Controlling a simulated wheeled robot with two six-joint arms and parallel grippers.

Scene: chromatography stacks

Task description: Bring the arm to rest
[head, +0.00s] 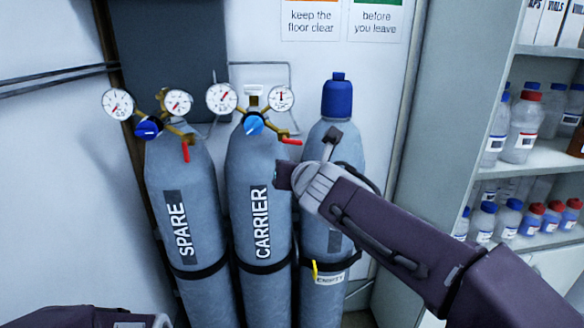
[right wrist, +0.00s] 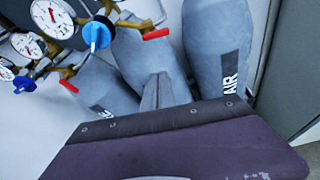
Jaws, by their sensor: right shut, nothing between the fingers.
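My right arm (head: 400,232) reaches in from the right, in front of the third cylinder. My right gripper (head: 284,175) is in front of the right side of the CARRIER cylinder (head: 246,190), a little below its red lever (head: 291,141). In the right wrist view the gripper's fingers (right wrist: 157,85) are shut and empty, with cylinders behind them; I see no contact with the lever or regulator. Part of my left arm (head: 75,318) shows at the bottom left edge of the head view; its fingers are out of frame.
The SPARE cylinder (head: 183,225) stands left, with gauges and a blue knob. The third cylinder (head: 347,148) has a blue cap and a yellow-tied tag (head: 331,279). A shelf of bottles (head: 548,158) stands at right. Pipes (head: 60,78) run along the left wall.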

